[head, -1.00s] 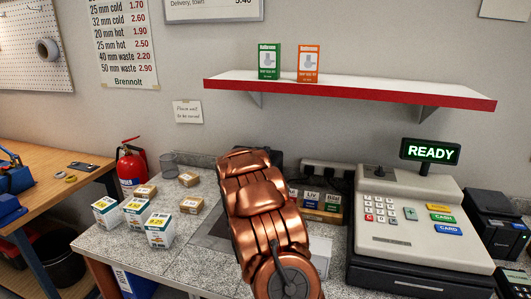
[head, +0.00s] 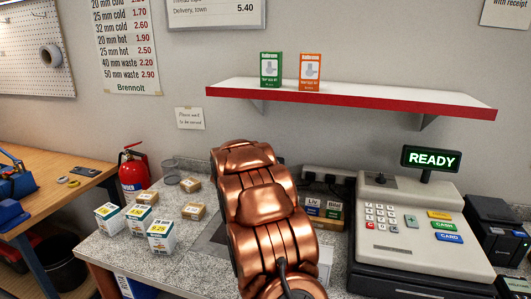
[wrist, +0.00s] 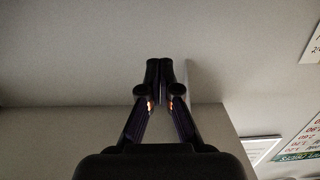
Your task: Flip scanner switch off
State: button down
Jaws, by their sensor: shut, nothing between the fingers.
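No switch that I can identify as the scanner's shows in the head view. A dark strip with plugs or switches (head: 330,176) lies against the wall at the back of the counter, partly behind my arm; its labels are too small to read. My copper-coloured arm covers the middle of the counter, and my gripper is hidden in that view. In the wrist view my gripper (wrist: 160,78) is shut, its dark fingertips together and empty.
A cash register (head: 415,240) reading READY stands right of my arm. Small boxes (head: 160,236) stand on the counter (head: 135,262) at left, near a fire extinguisher (head: 133,170). A red-edged shelf (head: 350,104) hangs above.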

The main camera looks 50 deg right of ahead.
jog(key=shift+s+a+r+b, duration=0.15)
jog(key=shift+s+a+r, duration=0.15)
jog(key=shift+a, duration=0.3)
jog(key=shift+s+a+r+b, duration=0.15)
jog(key=shift+s+a, duration=0.1)
jog(key=shift+a, duration=0.3)
jog(key=shift+s+a+r+b, duration=0.15)
jog(key=shift+s+a+r, duration=0.15)
jog(key=shift+a, duration=0.3)
